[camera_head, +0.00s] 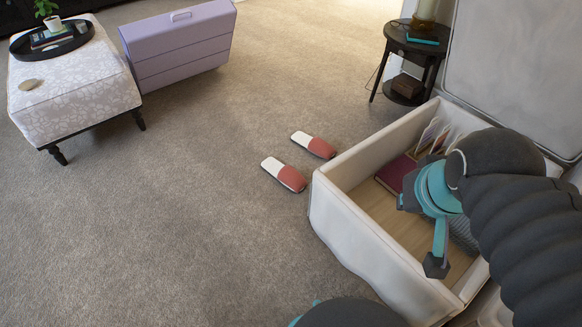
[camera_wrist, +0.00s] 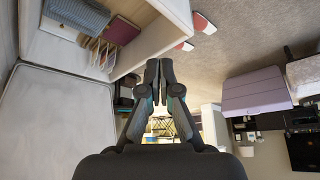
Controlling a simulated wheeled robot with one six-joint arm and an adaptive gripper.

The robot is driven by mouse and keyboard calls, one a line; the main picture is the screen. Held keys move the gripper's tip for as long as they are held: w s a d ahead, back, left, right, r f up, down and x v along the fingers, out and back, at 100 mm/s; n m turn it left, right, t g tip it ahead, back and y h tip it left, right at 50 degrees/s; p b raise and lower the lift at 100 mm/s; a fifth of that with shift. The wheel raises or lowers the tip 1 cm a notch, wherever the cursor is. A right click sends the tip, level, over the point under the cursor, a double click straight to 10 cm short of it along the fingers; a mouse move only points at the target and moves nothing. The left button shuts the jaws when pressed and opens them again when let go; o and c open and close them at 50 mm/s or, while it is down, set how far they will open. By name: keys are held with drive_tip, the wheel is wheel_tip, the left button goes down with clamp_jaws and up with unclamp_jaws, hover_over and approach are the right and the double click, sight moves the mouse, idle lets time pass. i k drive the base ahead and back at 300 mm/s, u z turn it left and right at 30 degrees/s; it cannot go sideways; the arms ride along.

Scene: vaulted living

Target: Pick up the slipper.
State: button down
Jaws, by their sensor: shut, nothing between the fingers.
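Two red-and-white slippers lie apart on the carpet, just left of the storage box. The nearer slipper (camera_head: 283,173) is close to the box corner, and the farther slipper (camera_head: 313,144) is a little behind it. Both also show small at the top of the wrist view, one slipper at the edge (camera_wrist: 204,22) and one partly hidden by the box rim (camera_wrist: 185,46). My gripper (camera_wrist: 158,66) is shut and empty, away from both slippers.
The open cream box (camera_head: 352,236) holds books, and its lid (camera_head: 515,70) stands raised behind. A dark side table (camera_head: 413,48) is at the back. A purple case (camera_head: 178,47) and patterned ottoman (camera_head: 73,88) stand at the left. Carpet left of the slippers is clear.

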sight(286, 176)
drive_tip(key=u, duration=1.7)
drive_tip(key=i, duration=4.15)
drive_tip(key=z, duration=5.5)
